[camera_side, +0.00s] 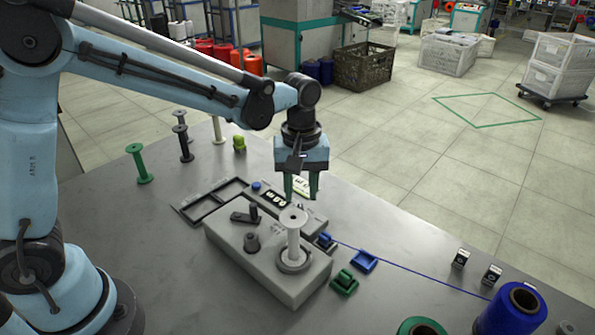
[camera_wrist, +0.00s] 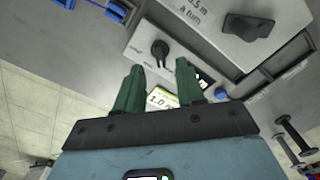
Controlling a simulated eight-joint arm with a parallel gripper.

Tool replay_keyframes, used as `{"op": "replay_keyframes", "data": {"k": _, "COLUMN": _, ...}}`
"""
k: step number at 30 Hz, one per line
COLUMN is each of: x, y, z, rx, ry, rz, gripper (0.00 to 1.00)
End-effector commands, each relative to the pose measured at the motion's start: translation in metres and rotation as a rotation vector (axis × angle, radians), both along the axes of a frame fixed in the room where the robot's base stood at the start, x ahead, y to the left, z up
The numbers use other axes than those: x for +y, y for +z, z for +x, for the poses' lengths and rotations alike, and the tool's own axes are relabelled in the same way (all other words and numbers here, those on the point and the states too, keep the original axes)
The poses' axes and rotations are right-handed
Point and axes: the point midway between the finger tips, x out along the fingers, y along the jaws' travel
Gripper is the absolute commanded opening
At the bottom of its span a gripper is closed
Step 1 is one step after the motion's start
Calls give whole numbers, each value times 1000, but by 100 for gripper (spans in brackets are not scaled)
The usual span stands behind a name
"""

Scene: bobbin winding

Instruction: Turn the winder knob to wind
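The grey winder (camera_side: 265,262) stands on the table in the side view, with a white bobbin (camera_side: 293,238) upright on it. In the wrist view, a black knob (camera_wrist: 248,27) sits beside the "0.5 m a turn" label. A smaller black knob (camera_wrist: 160,48) is nearer my fingers. A card or display (camera_wrist: 161,98) reads "1.0 m". My gripper (camera_side: 301,196) is open and empty, pointing down behind the bobbin and apart from the knob; its green fingers (camera_wrist: 160,66) are spread in the wrist view.
A blue thread (camera_side: 410,267) runs from a large blue spool (camera_side: 512,310) to the winder's right side. Blue (camera_side: 364,261) and green (camera_side: 344,283) clips lie nearby. A dark tray (camera_side: 213,199) lies behind the winder. Green (camera_side: 139,164) and black spools stand at left.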

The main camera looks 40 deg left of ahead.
Motion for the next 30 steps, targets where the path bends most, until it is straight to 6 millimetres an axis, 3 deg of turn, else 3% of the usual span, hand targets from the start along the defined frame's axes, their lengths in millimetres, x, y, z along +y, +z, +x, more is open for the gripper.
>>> {"op": "replay_keyframes", "data": {"k": 9, "x": 0, "y": -40, "z": 0, "rx": 0, "ry": 0, "rz": 0, "gripper": 38}}
{"op": "replay_keyframes", "data": {"k": 22, "x": 0, "y": -47, "z": 0, "rx": 0, "ry": 0, "rz": 0, "gripper": 38}}
{"op": "replay_keyframes", "data": {"k": 30, "x": 0, "y": -47, "z": 0, "rx": 0, "ry": 0, "rz": 0, "gripper": 0}}
